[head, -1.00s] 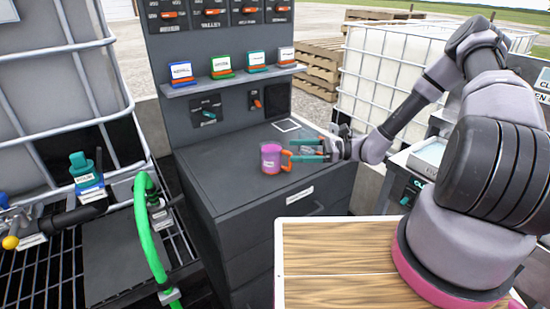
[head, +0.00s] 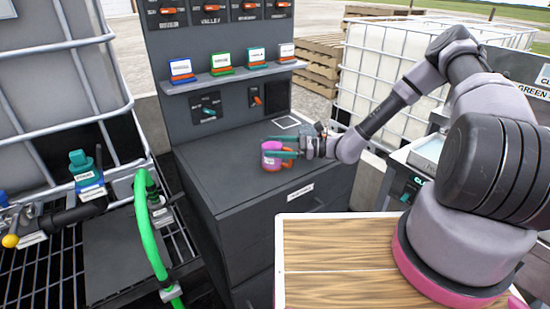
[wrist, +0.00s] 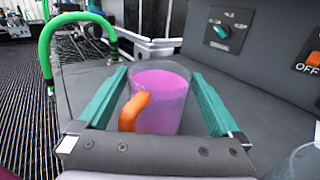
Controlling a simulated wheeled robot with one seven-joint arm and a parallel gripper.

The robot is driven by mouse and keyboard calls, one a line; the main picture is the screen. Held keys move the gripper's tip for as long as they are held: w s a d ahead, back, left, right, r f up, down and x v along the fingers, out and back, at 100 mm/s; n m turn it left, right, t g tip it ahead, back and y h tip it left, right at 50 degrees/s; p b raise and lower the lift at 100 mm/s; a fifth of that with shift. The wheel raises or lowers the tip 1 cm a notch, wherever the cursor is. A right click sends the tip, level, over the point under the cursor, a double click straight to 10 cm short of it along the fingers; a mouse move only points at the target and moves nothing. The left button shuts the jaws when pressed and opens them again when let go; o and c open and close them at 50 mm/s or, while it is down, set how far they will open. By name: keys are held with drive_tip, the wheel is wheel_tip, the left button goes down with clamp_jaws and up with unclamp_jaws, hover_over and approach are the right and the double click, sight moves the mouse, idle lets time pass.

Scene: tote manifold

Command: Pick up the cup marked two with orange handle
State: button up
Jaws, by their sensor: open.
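A pink-purple cup (head: 271,158) with an orange handle stands upright on the dark grey counter (head: 225,185). A label shows on its side, but it is too small to read. My gripper (head: 272,146) is open, with its teal fingers reaching to the left around the cup. In the wrist view the cup (wrist: 162,95) stands between the two teal fingers, and its orange handle (wrist: 131,112) points back toward the palm. Gaps show between the fingers and the cup's wall.
A shelf (head: 235,76) with several labelled coloured holders runs above the counter. The upright panel behind carries switches (head: 207,107). A clear rounded object (wrist: 295,160) is partly seen at the lower right of the wrist view. A green hose (head: 148,215) stands left of the counter.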

drive_tip(key=c, duration=1.1)
drive_tip(key=shift+c, duration=0.2)
drive_tip(key=shift+r, duration=0.15)
